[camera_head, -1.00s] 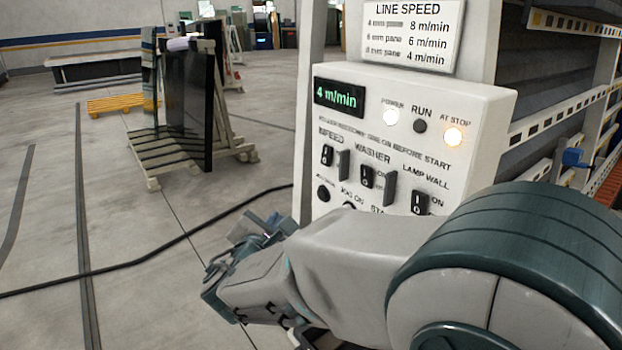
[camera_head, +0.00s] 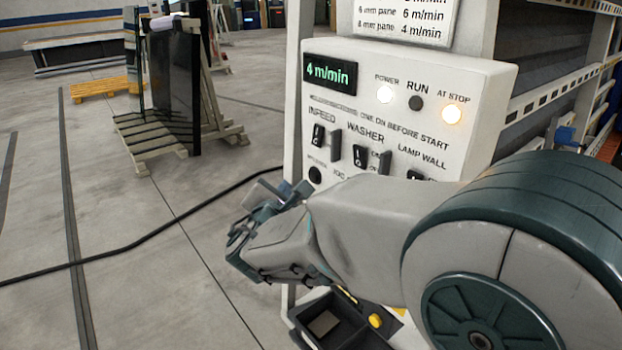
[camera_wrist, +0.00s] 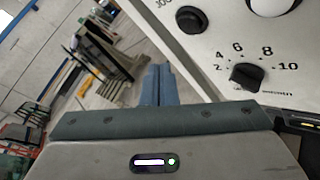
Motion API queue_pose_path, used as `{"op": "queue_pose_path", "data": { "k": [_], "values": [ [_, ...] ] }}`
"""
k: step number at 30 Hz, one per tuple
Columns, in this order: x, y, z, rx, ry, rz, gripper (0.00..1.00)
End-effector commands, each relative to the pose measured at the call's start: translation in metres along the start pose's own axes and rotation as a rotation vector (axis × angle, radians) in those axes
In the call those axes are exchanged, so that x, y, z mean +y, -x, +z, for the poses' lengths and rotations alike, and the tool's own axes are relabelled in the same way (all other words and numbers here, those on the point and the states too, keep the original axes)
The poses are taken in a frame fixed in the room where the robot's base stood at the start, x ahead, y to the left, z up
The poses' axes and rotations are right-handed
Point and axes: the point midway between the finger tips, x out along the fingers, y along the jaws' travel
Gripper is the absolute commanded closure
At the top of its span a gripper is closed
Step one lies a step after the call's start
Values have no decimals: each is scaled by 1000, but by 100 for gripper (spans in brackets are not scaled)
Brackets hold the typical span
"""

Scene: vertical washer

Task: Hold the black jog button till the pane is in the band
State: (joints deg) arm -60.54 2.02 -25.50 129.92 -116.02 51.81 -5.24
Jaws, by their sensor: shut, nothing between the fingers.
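My gripper (camera_head: 262,208) is shut and empty, low at the left edge of the white control panel (camera_head: 470,88). In the wrist view its blue fingers (camera_wrist: 160,86) are together, left of the panel and apart from a round black button (camera_wrist: 191,19). That button's label is cut off at the top edge, though it seems to read JOG. In the head view a round black control (camera_head: 314,175) shows left of the JOG ON lettering; my arm covers the panel's lower part. I cannot make out a band or a pane in the washer.
A black pointer knob (camera_wrist: 246,76) with a numbered dial sits below the button. The display (camera_head: 330,71) reads 4 m/min; the AT STOP lamp (camera_head: 452,114) glows amber. A black tray (camera_head: 330,325) juts out below my arm. A glass rack (camera_head: 180,120) stands behind on open floor.

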Motion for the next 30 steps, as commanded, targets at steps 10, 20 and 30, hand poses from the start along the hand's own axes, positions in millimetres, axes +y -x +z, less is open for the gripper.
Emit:
{"op": "queue_pose_path", "data": {
  "k": [10,20,30],
  "values": [
    [-19,-24,16,-1,-1,-1,100],
    [-19,-26,19,0,0,-1,100],
    [-19,-26,19,0,0,-1,100]
  ]
}}
